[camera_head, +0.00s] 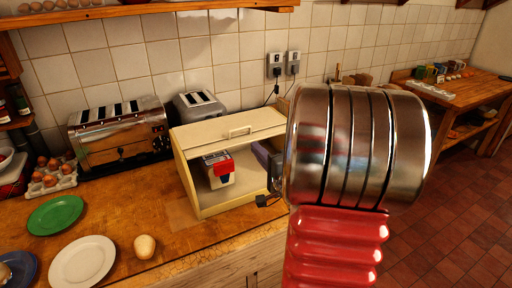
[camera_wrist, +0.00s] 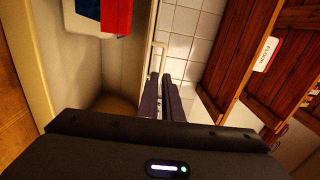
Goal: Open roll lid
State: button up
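A cream roll-lid box (camera_head: 207,201) stands on the wooden counter. Its front is open, and the lid's handle (camera_head: 240,131) sits up on the top face. A small white item with a red front (camera_head: 222,168) stands inside. My gripper (camera_head: 266,158) is at the right side of the box opening, mostly hidden behind my arm. In the wrist view, my dark fingers (camera_wrist: 163,95) are close together with a thin gap. The pale handle (camera_wrist: 155,57) shows just beyond their tips; contact is unclear. The box interior and the red-fronted item (camera_wrist: 115,15) also show there.
A long toaster (camera_head: 120,137) and a smaller toaster (camera_head: 198,104) stand behind and left of the box. A green plate (camera_head: 55,214), a white plate (camera_head: 83,262), an egg-shaped item (camera_head: 145,246) and an egg tray (camera_head: 50,178) lie on the left. A wooden side table (camera_head: 470,88) stands far right.

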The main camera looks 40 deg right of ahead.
jog(key=shift+w+a+r, duration=0.1)
jog(key=shift+w+a, duration=0.15)
grip_shut()
jog(key=a+r+n+g, duration=0.1)
jog(key=a+n+g, duration=0.5)
jog(key=a+n, duration=0.6)
jog(key=s+a+n+g+y, duration=0.2)
jog(key=s+a+n+g, duration=0.1)
jog(key=s+a, duration=0.5)
jog(key=s+a+f+n+g+y, duration=0.1)
jog(key=s+a+n+g+y, duration=0.2)
jog(key=a, duration=1.1)
jog(key=s+n, duration=0.3)
jog(key=s, duration=0.2)
jog(key=shift+s+a+f, duration=0.3)
jog(key=shift+a, duration=0.1)
